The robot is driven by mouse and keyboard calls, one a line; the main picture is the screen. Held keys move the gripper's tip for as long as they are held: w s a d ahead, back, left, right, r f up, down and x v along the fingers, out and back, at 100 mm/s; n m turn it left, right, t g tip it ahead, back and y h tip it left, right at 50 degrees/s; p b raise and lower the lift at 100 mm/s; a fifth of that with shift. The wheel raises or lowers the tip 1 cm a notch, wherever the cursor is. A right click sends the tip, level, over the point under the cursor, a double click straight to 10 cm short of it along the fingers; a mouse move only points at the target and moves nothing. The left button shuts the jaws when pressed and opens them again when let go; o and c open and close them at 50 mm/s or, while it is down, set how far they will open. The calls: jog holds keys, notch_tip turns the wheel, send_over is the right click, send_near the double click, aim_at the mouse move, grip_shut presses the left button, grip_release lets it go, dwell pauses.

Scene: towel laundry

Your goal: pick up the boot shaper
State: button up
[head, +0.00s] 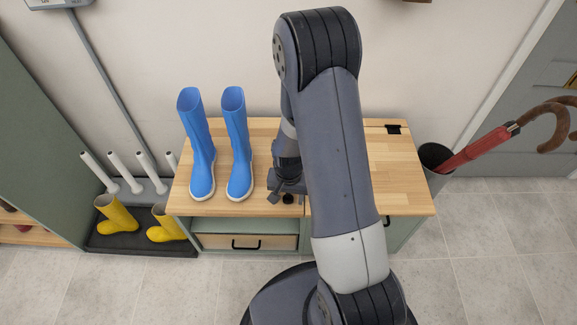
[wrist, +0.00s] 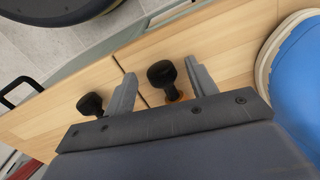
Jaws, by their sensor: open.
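Two small dark knobbed pieces show on the wooden bench top; either may be the boot shaper, and I cannot tell which. One knobbed piece (wrist: 162,76) has an orange-brown part at its lower end and appears between the two fingers of my gripper (wrist: 160,72) in the wrist view. The other knobbed piece (wrist: 90,103) is outside the finger on the left. My gripper is open, with a visible gap between each finger and the knob between them. In the head view my gripper (head: 287,188) is low over the bench's front edge, partly hidden by my arm.
Blue boots (head: 200,150) stand upright on the wooden bench (head: 262,135), left of my gripper; one blue boot (wrist: 300,75) is close at right in the wrist view. Yellow boots (head: 117,214) and white posts (head: 125,172) are at left. An umbrella bin (head: 436,158) stands at right.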

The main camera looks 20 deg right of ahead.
jog(key=c, duration=1.1)
